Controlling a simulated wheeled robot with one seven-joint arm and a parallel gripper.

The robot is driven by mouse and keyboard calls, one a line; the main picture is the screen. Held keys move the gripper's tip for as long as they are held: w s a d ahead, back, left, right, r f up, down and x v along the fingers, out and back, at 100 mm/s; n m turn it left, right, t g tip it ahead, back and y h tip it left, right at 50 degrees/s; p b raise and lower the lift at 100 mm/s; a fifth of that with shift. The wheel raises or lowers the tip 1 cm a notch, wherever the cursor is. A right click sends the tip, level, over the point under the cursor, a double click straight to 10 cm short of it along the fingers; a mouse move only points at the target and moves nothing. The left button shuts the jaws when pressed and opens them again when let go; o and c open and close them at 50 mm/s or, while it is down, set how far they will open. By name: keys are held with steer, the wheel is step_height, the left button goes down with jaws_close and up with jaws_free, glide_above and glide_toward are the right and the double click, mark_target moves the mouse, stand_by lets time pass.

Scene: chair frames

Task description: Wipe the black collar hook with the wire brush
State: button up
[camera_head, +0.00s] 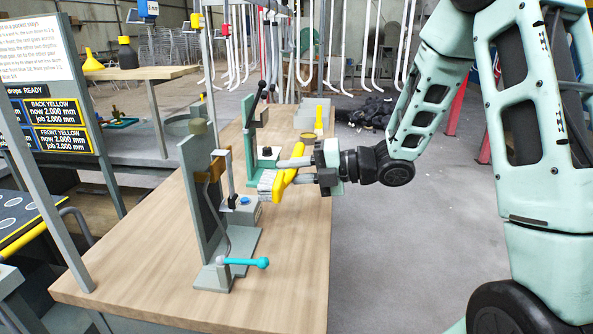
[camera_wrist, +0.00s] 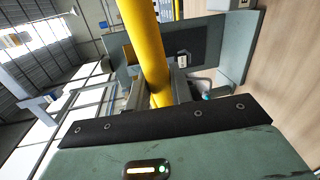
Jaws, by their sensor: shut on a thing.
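My gripper (camera_head: 300,171) is shut on the wire brush (camera_head: 284,180), which has a yellow handle and pale bristles. The yellow handle also runs through the wrist view (camera_wrist: 148,45), above the black edge of my gripper. A small black part (camera_head: 234,201) stands by the grey block in front of the fixture; I cannot tell whether it is the hook's black collar. I cannot tell whether the bristles touch anything.
The wooden bench (camera_head: 160,275) holds a grey upright fixture (camera_head: 200,190) with a teal-handled lever (camera_head: 248,262). A second fixture with a black lever (camera_head: 256,100) stands behind. Pale hooks (camera_head: 347,45) hang beyond. The bench's near end is clear.

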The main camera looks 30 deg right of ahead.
steer(key=shift+r+x, duration=0.2)
steer(key=shift+x, duration=1)
steer(key=shift+r+x, duration=0.25)
steer(key=shift+x, duration=1)
steer(key=shift+x, duration=1.1)
steer(key=shift+r, duration=0.3)
steer(key=shift+w+d, duration=0.5)
steer(key=shift+w, duration=0.2)
steer(key=shift+w+d+b, duration=0.3)
steer(key=shift+w+d, duration=0.25)
steer(key=shift+w, duration=0.3)
steer(key=shift+r, duration=0.1)
